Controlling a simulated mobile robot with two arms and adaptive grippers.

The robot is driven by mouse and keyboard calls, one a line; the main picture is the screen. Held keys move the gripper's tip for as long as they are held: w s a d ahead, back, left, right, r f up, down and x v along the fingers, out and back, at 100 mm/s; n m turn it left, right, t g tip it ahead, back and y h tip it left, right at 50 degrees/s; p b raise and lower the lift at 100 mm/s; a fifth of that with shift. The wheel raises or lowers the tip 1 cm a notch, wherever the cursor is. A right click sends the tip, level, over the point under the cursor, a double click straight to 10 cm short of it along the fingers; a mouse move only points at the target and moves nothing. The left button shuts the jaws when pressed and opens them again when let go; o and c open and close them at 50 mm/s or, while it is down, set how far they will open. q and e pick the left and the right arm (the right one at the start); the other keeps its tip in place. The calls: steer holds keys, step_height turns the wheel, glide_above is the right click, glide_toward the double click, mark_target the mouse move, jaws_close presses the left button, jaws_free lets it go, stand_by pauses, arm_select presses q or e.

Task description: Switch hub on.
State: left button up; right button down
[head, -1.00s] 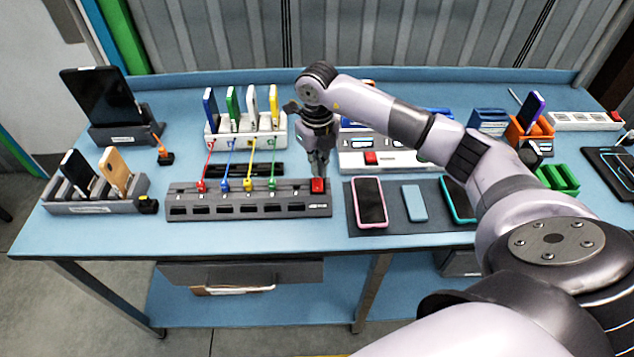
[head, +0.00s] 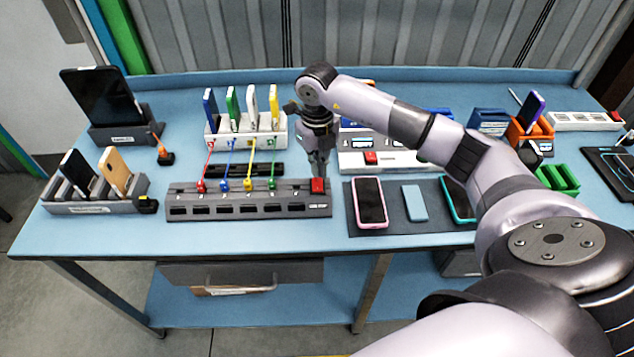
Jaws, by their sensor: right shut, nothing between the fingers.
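The hub (head: 240,210) is a long dark grey strip with a row of ports along its front, lying on the blue table. A red switch (head: 317,186) sits on top at its right end. Colored plugs in red, blue, yellow and green stand in its top, with cables running back to a white charging rack. My right gripper (head: 319,175) points down with its fingers shut and empty, right at the red switch. I cannot tell whether the fingertips touch it. Whether the switch is on is too small to tell. My left gripper is not in view.
The white rack (head: 273,140) with several upright phones stands behind the hub. A grey stand (head: 120,205) with phones is at the left. A dark mat (head: 388,220) with a pink-framed phone (head: 370,203) lies to the right. A white device (head: 405,160) with another red switch is behind the mat.

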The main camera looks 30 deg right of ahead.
mark_target(317, 179)
steer(key=shift+s+f+b, duration=0.1)
steer(key=shift+f+b, duration=0.8)
steer(key=shift+f, duration=0.35)
stand_by(0.4)
steer(key=shift+r+p, duration=0.6)
steer(key=shift+r, duration=0.2)
steer(key=shift+r+p, duration=1.65)
steer(key=shift+r, duration=1.1)
